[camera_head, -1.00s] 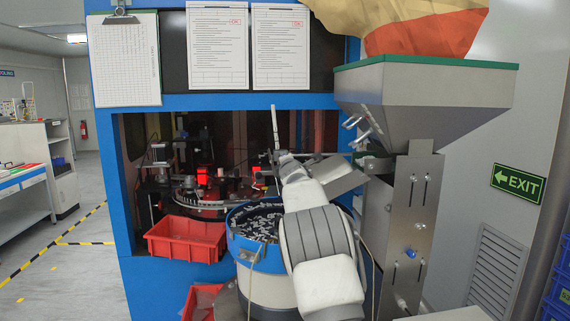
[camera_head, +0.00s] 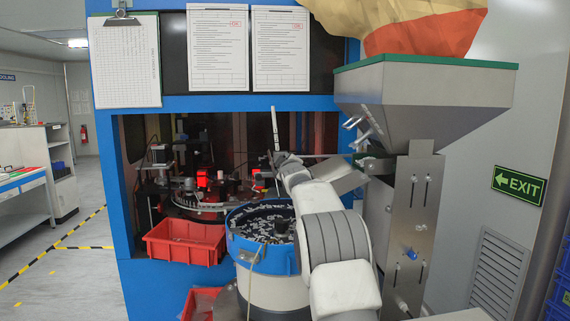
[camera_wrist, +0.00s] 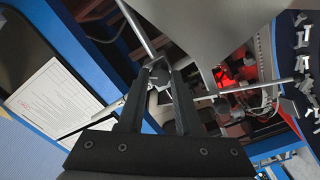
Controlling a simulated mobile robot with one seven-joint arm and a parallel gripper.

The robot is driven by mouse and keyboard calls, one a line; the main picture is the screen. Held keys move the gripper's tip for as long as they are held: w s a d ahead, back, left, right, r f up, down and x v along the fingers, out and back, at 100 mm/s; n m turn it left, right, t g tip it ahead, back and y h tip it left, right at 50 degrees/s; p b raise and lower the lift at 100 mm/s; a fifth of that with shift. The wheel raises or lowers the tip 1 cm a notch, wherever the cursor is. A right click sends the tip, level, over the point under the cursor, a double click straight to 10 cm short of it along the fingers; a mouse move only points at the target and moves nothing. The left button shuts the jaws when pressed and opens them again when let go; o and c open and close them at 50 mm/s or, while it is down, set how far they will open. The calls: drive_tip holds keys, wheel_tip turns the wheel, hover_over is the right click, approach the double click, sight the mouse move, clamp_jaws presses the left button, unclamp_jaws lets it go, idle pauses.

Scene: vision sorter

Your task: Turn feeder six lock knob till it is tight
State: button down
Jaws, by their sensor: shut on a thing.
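My gripper (camera_head: 277,158) is at the crossing of a thin upright rod (camera_head: 275,128) and a level rod (camera_head: 325,155), above the parts bowl in the head view. In the wrist view, my gripper (camera_wrist: 159,70) has its two dark fingers closed around the small grey lock knob (camera_wrist: 160,77) by the metal rods. The fingers hide part of the knob, and its tightness cannot be seen. In the head view the knob is too small and covered to make out.
The blue-rimmed bowl (camera_head: 234,242) of small parts stands below my arm. The hopper (camera_head: 425,95) and its metal post (camera_head: 412,230) stand close on the right. A red bin (camera_head: 185,250) is left of the bowl. Papers (camera_head: 218,50) hang on the blue machine frame.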

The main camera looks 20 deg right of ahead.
drive_tip(key=m+b, duration=0.1)
drive_tip(key=m, duration=1)
drive_tip(key=shift+f+b, duration=0.1)
drive_tip(key=shift+b, duration=0.25)
drive_tip(key=c, duration=0.9)
unclamp_jaws()
drive_tip(key=shift+o, duration=0.2)
drive_tip(key=s+d+r+b, duration=0.1)
drive_tip(key=s+d+r, duration=0.7)
drive_tip(key=r, duration=0.3)
drive_tip(key=shift+d, duration=0.3)
